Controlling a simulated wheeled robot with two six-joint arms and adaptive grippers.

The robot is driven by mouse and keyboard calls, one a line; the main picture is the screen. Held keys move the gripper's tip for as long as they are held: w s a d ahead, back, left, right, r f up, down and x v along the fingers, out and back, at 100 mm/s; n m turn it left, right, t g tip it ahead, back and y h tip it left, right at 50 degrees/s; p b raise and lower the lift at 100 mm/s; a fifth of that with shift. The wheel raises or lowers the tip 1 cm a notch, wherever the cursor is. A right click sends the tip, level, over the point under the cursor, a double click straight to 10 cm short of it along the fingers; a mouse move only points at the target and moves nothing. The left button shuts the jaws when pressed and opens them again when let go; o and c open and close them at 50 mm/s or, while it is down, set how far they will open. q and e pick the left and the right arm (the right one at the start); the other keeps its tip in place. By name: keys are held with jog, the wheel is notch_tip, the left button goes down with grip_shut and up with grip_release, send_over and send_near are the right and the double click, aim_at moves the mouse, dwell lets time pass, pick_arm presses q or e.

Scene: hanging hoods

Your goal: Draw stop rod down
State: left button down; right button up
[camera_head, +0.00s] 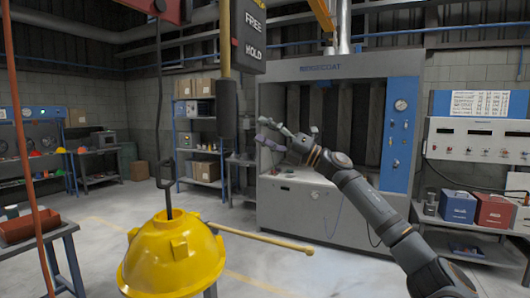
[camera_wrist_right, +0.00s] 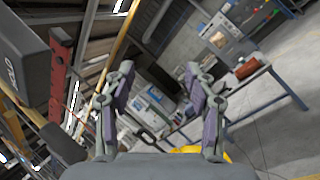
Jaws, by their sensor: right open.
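The stop rod hangs upright in the head view, a brown shaft (camera_head: 225,40) with a thick dark grip (camera_head: 227,108) at its lower end. It hangs beside a dark box (camera_head: 248,35) marked FREE above HOLD. My right gripper (camera_head: 268,136) is open and empty, just right of the grip in the picture; the depth gap between them is unclear. In the right wrist view its two fingers (camera_wrist_right: 158,78) are spread with nothing between them. The box (camera_wrist_right: 25,60) and the dark grip (camera_wrist_right: 62,143) are left of the fingers there. My left gripper is not in view.
A yellow hood (camera_head: 172,255) hangs from a hook (camera_head: 166,190) below the grip, with a brass rod (camera_head: 265,238) sticking out right. A grey spray booth (camera_head: 285,205) stands behind my right arm. A table with a red tray (camera_head: 28,226) is at left.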

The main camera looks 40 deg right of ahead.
jog(key=w+d+f+m+t+h, duration=0.1)
jog(key=w+d+f+m+h, duration=0.1)
jog(key=f, duration=0.4)
jog(key=shift+w+d+m, duration=0.55)
jog(key=shift+w+m, duration=0.2)
jog(key=shift+m, duration=0.25)
